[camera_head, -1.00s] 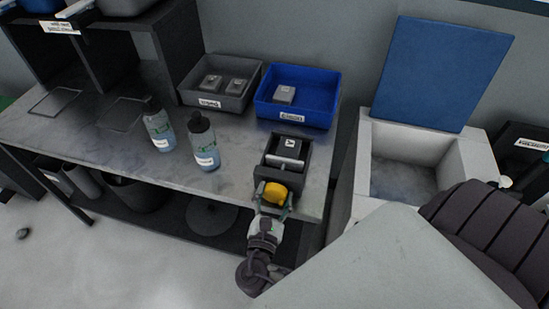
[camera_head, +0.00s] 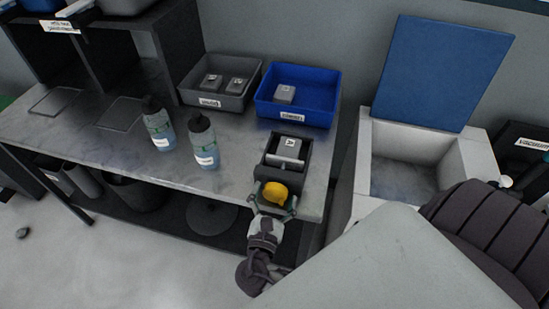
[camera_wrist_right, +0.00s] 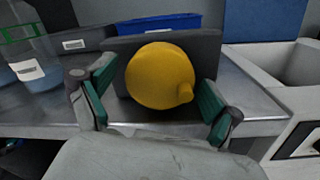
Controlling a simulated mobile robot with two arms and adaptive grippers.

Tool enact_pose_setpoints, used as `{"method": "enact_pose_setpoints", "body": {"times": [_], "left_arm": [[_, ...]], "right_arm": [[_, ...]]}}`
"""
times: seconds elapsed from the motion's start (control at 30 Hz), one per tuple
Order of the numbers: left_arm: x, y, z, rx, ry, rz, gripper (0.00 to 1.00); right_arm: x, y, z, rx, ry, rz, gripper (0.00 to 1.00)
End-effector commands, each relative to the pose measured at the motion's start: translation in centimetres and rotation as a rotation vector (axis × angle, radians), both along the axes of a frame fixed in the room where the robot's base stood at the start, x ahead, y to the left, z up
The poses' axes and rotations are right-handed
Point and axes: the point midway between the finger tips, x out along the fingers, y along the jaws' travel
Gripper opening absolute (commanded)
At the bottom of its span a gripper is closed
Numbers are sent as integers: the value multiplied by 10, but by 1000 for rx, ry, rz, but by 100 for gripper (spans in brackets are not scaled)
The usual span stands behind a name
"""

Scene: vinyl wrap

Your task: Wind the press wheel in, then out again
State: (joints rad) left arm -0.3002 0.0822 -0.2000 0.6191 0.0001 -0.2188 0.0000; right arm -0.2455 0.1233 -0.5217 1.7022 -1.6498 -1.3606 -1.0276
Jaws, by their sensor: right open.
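The yellow press wheel (camera_head: 275,191) is on the front of a dark press box (camera_head: 271,170) at the bench's front edge. It also shows in the right wrist view (camera_wrist_right: 161,76), with a small knob at its lower right. A grey block marked with a letter (camera_head: 288,148) sits in the press box. My right gripper (camera_head: 275,207) is open in front of the wheel. In the right wrist view its green-padded fingers (camera_wrist_right: 157,98) stand left and right of the wheel, with gaps visible on both sides. My left gripper is not in view.
A grey bin (camera_head: 188,97) and a blue bin (camera_head: 323,113) with blocks stand behind the press. Two bottles (camera_head: 157,125) (camera_head: 204,143) stand to its left. A white open box with a blue lid (camera_head: 436,70) is at the right. The bench's left part is mostly clear.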

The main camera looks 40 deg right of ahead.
Motion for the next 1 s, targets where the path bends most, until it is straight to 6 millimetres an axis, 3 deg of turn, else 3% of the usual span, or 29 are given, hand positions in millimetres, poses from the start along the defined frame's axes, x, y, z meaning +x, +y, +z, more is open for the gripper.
{"method": "enact_pose_setpoints", "body": {"times": [0.17, 0.6, 1.0], "left_arm": [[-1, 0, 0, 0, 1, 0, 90], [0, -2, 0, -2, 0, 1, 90], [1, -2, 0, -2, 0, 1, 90]], "right_arm": [[-11, 12, -2, 2, 4, 1, 91], [-70, 75, -4, 3, 3, 1, 91], [-82, 88, -4, 1, 1, 0, 91]]}}
